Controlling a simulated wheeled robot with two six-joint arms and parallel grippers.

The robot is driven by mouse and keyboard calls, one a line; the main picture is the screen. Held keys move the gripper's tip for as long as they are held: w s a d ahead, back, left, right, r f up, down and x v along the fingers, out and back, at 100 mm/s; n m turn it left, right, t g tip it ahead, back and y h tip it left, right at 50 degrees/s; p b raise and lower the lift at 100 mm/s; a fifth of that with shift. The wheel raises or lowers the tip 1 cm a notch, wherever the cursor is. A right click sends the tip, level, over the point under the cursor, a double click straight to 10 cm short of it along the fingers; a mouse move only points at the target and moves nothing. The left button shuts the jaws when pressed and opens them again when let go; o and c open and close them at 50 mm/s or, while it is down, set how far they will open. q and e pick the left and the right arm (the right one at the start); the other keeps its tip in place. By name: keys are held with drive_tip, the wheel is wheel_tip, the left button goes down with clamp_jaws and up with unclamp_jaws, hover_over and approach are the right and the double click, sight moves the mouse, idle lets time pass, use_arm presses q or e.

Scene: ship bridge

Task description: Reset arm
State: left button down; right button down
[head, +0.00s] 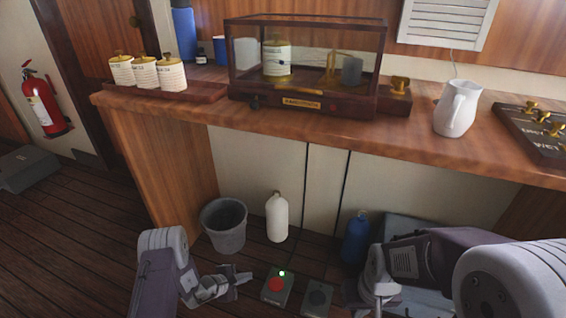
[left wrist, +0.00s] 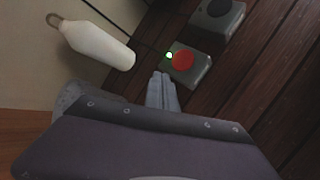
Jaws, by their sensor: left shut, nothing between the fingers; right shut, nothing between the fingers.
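My left gripper (head: 236,279) is low in front of the counter, just left of a grey box with a red button (head: 277,285) and a lit green light. In the left wrist view my left gripper's fingers (left wrist: 161,76) are together and empty, with the red-button box (left wrist: 189,63) just beyond them. My right arm reaches in from the right. My right gripper (head: 372,300) is near the bottom edge, partly hidden by its own arm and the picture's edge; its fingers are hard to make out.
A grey bucket (head: 224,226), a white bottle (head: 277,217) and a blue bottle (head: 355,238) stand below the counter (head: 420,140). A second box with a dark button (head: 317,298) sits right of the red one. A glass case and white jug (head: 457,108) are on the counter.

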use_arm(q)
drive_tip(key=w+d+r+m+h+p, duration=0.1)
drive_tip(key=d+r+m, duration=0.2)
drive_tip(key=r, duration=0.8)
drive_tip(key=w+d+r+m+h+p, duration=0.1)
drive_tip(key=d+r+m+p, duration=0.2)
drive_tip(key=r, duration=0.7)
drive_tip(key=s+d+r+m+g, duration=0.4)
drive_tip(key=s+r+m, duration=0.2)
drive_tip(key=s+r, duration=0.35)
drive_tip(key=s+a+f+m+g+y, duration=0.25)
drive_tip(key=s+a+m+y, duration=0.45)
drive_tip(key=s+a, duration=0.8)
wheel_tip(320, 180, up, 39)
drive_tip(key=n+y+p, duration=0.1)
drive_tip(key=n+p, duration=0.1)
drive_tip(key=p, duration=3.6)
drive_tip(key=shift+d+p, duration=0.3)
drive_tip(key=shift+p, duration=0.05)
